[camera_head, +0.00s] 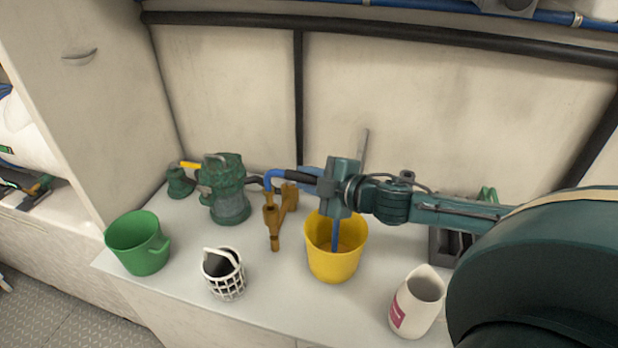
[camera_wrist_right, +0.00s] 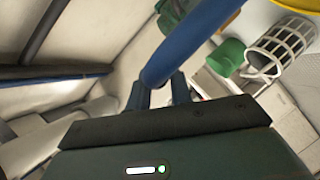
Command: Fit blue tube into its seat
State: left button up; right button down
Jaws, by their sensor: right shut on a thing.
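My right gripper (camera_head: 337,205) is over the yellow bucket (camera_head: 334,265) in the head view. It is shut on a straight blue tube (camera_head: 335,236), whose lower part hangs down within the bucket's mouth; whether it touches the bottom I cannot tell. In the right wrist view the tube (camera_wrist_right: 190,42) runs up and away from between the fingers of the gripper (camera_wrist_right: 158,90). A brown forked fitting (camera_head: 272,222) stands left of the bucket, with a bent blue pipe (camera_head: 269,178) above it. Which part is the tube's seat I cannot tell. My left gripper is not in view.
A green pump (camera_head: 226,190) stands at the back left. A green bucket (camera_head: 139,243), a white basket (camera_head: 224,275) and a white jug (camera_head: 418,302) stand along the front. A dark tray (camera_head: 449,246) is partly behind my arm.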

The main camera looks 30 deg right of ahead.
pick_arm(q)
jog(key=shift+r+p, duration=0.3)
pick_arm(e)
jog(key=shift+r, duration=0.1)
